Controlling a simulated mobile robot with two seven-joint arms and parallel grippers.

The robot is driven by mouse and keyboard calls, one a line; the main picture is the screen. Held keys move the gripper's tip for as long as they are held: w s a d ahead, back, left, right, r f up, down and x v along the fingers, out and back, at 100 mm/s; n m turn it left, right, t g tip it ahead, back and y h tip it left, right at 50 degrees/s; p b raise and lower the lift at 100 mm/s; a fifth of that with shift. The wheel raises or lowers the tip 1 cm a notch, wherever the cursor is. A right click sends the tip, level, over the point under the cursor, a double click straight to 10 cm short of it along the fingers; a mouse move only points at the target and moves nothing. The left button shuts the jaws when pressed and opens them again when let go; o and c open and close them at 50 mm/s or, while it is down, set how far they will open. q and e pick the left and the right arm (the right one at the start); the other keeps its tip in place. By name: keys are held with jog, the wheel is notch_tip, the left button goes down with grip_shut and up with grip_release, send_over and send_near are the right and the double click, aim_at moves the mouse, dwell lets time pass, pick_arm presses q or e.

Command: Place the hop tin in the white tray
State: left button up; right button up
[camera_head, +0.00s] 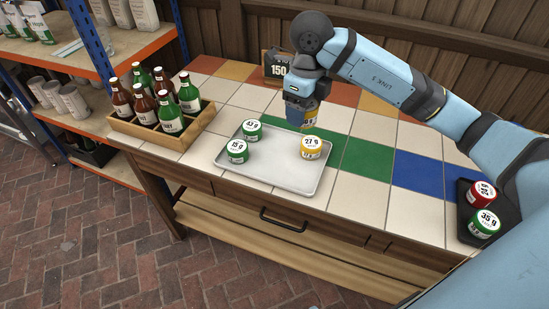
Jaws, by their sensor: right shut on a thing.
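The white tray (270,180) lies on the tiled table top. In it stand a green tin marked 43 g (252,131), a green tin marked 15 g (236,152) and a yellow tin marked 27 g (311,148). My right gripper (302,116) points down at the tray's far right edge, just behind the 27 g tin. It is shut on a yellow tin (311,121), mostly hidden by the fingers; its label cannot be read. I cannot tell whether the held tin touches anything below. My left gripper is out of view.
A black tray (466,215) at the right holds a red tin (482,194) and a green 35 g tin (484,223). A wooden crate (150,133) of bottles stands left of the white tray. A dark display reading 150 (278,66) stands behind. The white tray's front is clear.

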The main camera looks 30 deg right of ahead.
jog(key=shift+s+d+m, duration=0.2)
jog(key=shift+s+m, duration=0.05)
jog(key=shift+m, duration=0.65)
jog(key=b, duration=0.3)
send_over(300, 177)
notch_tip(300, 177, down, 15)
jog(key=shift+r, duration=0.15)
notch_tip(300, 177, down, 5)
jog(key=shift+w+f, duration=0.1)
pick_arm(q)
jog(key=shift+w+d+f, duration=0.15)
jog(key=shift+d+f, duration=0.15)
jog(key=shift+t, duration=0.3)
pick_arm(e)
jog(key=shift+f, duration=0.15)
jog(key=o, duration=0.9)
jog(key=shift+o, duration=0.2)
